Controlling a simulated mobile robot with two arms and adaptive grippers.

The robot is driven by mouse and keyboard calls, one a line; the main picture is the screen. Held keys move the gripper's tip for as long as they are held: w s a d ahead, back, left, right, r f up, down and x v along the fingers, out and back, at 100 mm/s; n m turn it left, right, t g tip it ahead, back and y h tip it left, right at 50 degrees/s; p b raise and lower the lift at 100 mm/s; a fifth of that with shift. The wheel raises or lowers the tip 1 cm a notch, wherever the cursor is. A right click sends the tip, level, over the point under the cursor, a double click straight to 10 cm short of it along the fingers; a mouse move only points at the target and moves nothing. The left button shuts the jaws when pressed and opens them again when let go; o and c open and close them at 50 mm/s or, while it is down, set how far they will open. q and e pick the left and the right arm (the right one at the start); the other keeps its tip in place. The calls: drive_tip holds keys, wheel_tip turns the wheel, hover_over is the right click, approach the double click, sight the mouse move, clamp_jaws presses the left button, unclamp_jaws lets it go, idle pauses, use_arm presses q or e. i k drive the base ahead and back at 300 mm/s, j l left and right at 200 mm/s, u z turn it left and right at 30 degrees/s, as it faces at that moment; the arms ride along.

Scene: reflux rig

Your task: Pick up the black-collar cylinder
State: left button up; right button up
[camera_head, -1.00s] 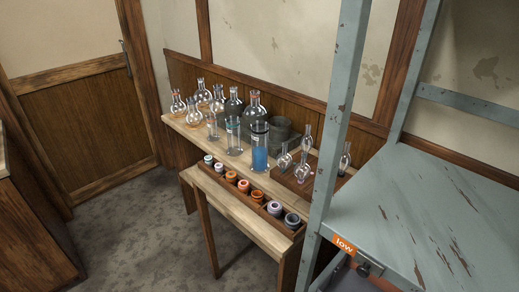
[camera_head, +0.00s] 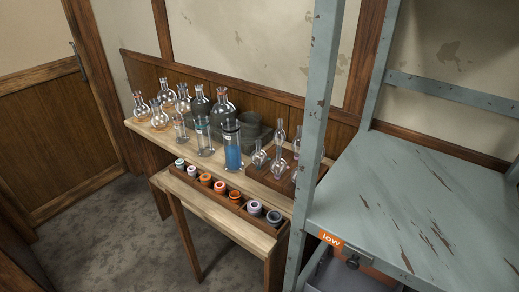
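The black-collar cylinder (camera_head: 233,153) is a tall glass cylinder with blue liquid and a dark band near its top. It stands upright on the wooden bench (camera_head: 193,160), near the front edge right of the middle. A clear cylinder (camera_head: 204,137) stands to its left, and a shorter one (camera_head: 180,128) further left. Neither of my grippers shows in the view.
Round flasks (camera_head: 160,117) and larger bottles (camera_head: 222,107) crowd the bench's left and back. A wooden rack (camera_head: 284,182) with small glass bulbs is to the right. Coloured rings (camera_head: 220,187) line a lower front ledge. A grey metal shelf unit (camera_head: 400,205) stands at right.

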sight(232, 146)
drive_tip(key=i+j+z, duration=0.2)
drive_tip(key=j+z, duration=0.2)
drive_tip(key=j, duration=0.65)
drive_tip(key=j+z, duration=0.35)
drive_tip(key=j, duration=0.65)
